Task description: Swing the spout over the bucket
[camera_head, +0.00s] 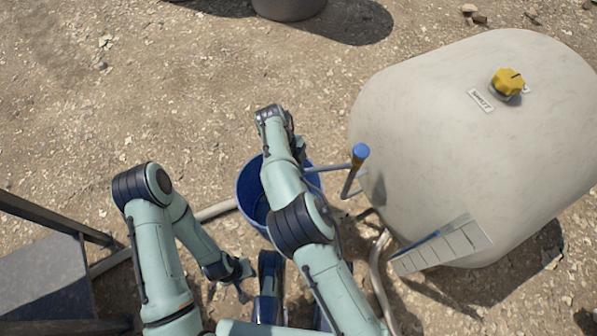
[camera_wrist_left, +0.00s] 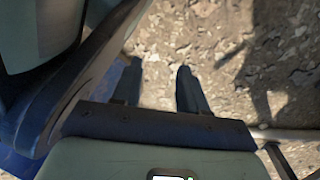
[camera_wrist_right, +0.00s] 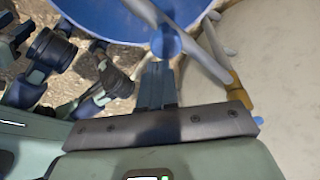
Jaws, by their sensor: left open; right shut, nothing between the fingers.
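The tank (camera_head: 440,150) is large and pale, at the right. A thin grey-blue spout pipe (camera_head: 328,168) runs left from a blue-topped brass fitting (camera_head: 360,153) near its side. In the right wrist view the pipe (camera_wrist_right: 190,50) crosses in front of the blue bucket (camera_wrist_right: 100,20). The bucket (camera_head: 249,195) stands on the ground, partly covered by my right arm. My right gripper (camera_wrist_right: 157,68) is shut and empty, close to the pipe; I cannot tell if it touches. My left gripper (camera_wrist_left: 158,80) is open and empty above bare ground; in the head view it (camera_head: 242,288) is low, left of centre.
A yellow knob (camera_head: 507,83) sits on top of the tank and a slatted panel (camera_head: 440,247) is at its side. A hose (camera_head: 378,275) lies below it. A dark metal structure (camera_head: 45,270) is at lower left. Open gravel lies at upper left.

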